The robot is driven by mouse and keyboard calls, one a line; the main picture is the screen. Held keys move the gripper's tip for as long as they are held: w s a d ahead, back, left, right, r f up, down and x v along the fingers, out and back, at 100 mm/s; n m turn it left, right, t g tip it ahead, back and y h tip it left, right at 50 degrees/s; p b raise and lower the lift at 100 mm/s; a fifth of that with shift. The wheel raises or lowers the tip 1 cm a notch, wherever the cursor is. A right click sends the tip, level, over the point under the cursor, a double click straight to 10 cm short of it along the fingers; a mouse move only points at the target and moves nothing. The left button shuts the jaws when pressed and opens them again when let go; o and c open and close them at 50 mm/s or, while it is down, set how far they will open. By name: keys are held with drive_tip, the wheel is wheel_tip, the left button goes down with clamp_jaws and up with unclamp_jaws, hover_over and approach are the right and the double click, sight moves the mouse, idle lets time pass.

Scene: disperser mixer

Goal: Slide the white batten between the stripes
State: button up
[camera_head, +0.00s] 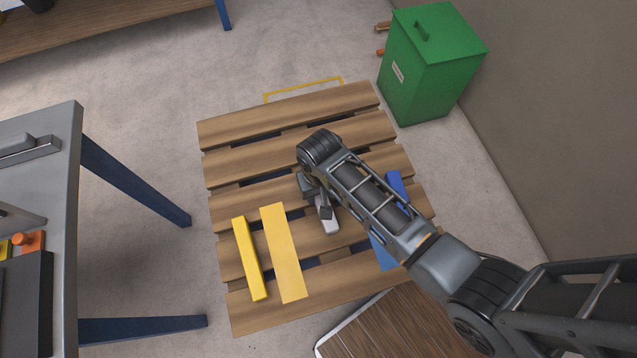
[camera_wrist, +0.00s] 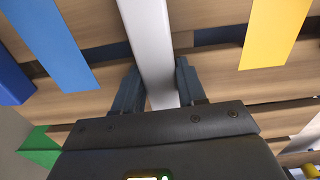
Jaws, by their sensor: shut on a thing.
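The white batten (camera_head: 328,222) is mostly hidden by my arm in the head view, with one pale end showing over the wooden pallet (camera_head: 240,168). In the wrist view the white batten (camera_wrist: 150,45) runs lengthwise between the two fingers of my gripper (camera_wrist: 158,88), which is shut on it. My gripper also shows in the head view (camera_head: 316,197). The flat yellow stripe (camera_head: 284,255) lies left of the batten in the head view, and the flat blue stripe (camera_head: 384,253) lies to its right, partly behind my arm. I cannot tell whether the batten touches the slats.
A yellow batten (camera_head: 250,258) lies left of the yellow stripe. A blue batten (camera_wrist: 10,80) lies beyond the blue stripe. A green bin (camera_head: 428,65) stands off the pallet's far right corner. A grey workbench (camera_head: 62,190) stands at left. The far slats are bare.

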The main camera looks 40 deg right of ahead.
sight(330, 236)
drive_tip(key=shift+s+a+p, duration=0.6)
drive_tip(key=shift+s+p, duration=0.15)
drive_tip(key=shift+s, duration=0.85)
drive_tip(key=shift+s+a+p, duration=0.55)
drive_tip(key=shift+s+p, duration=0.25)
drive_tip(key=shift+s, duration=0.75)
drive_tip(key=shift+s+a+p, duration=0.6)
drive_tip(key=shift+s+p, duration=0.15)
drive_tip(key=shift+s, duration=0.85)
drive_tip(key=o, duration=1.2)
wheel_tip(330, 236, up, 8)
drive_tip(key=shift+f, duration=0.1)
